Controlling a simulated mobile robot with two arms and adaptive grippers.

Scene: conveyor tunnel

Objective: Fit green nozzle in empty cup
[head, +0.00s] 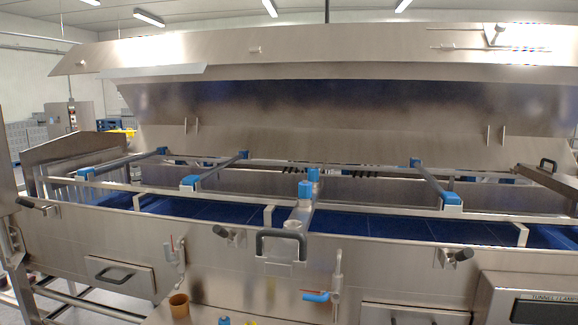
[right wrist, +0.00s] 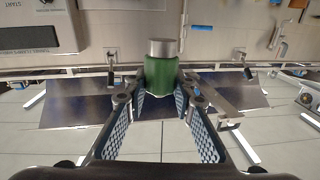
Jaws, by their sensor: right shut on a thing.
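The green nozzle (right wrist: 160,77) has a green body and a metal end, and shows only in the right wrist view. My right gripper (right wrist: 160,97) is shut on its green body, with one finger on each side. The metal end points away from the gripper. In the head view a grey metal cup (head: 293,227) sits at the near end of the middle pipe, by the tunnel's front wall; no nozzle shows in it. Neither gripper shows in the head view, so the distance from nozzle to cup cannot be told.
Cross pipes with blue fittings (head: 190,182) span the blue conveyor belt (head: 365,222). A black handle (head: 281,243) and a blue-levered valve (head: 317,296) are near the cup. A brown cup (head: 179,305) stands on the near surface. The raised steel hood (head: 330,100) hangs behind.

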